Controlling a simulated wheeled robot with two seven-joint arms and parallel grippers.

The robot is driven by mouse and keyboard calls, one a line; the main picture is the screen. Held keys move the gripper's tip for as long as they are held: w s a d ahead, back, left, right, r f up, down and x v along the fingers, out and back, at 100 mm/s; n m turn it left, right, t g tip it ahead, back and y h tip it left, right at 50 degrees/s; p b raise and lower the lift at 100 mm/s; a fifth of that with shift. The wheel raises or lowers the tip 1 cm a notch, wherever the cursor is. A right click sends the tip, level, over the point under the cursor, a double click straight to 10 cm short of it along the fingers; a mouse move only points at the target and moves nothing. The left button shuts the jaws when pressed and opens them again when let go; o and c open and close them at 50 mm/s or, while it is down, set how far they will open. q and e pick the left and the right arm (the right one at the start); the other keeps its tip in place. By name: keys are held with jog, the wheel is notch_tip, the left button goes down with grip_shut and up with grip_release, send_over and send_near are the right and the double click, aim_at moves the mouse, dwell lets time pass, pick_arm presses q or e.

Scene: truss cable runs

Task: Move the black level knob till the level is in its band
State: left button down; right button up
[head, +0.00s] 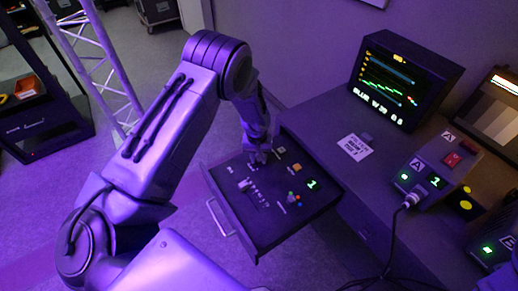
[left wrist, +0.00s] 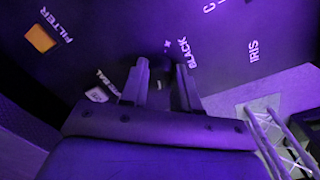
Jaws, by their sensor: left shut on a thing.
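The control panel (head: 232,187) lies in a pulled-out drawer in the head view. My left gripper (head: 259,155) reaches down onto the panel's far part. In the left wrist view its two fingers (left wrist: 163,82) stand beside the printed word BLACK, closed on the black level knob, which is dark and mostly hidden between them. The monitor (head: 404,80) shows a stepped green trace with blue and orange lines and a row of text below. I cannot tell from it whether the level is in its band. My right gripper is not in view.
The panel also carries a row of pale levers (head: 254,193), coloured buttons (head: 293,197) and a lit green digit (head: 312,184). An orange FILTER button (left wrist: 40,38) is at the wrist view's upper left. A paper note (head: 355,147) and a switch box (head: 440,170) with a cable are on the desk.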

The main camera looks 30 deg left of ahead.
pick_arm(q)
jog(key=c, duration=0.8)
grip_release()
jog(key=shift+r, duration=0.1)
jog(key=r, duration=0.5)
jog(key=r+b, duration=0.1)
jog(key=r, duration=0.4)
jog(key=shift+s+a+r, duration=0.15)
jog(key=shift+a+r, duration=0.05)
jog(key=shift+r, duration=0.05)
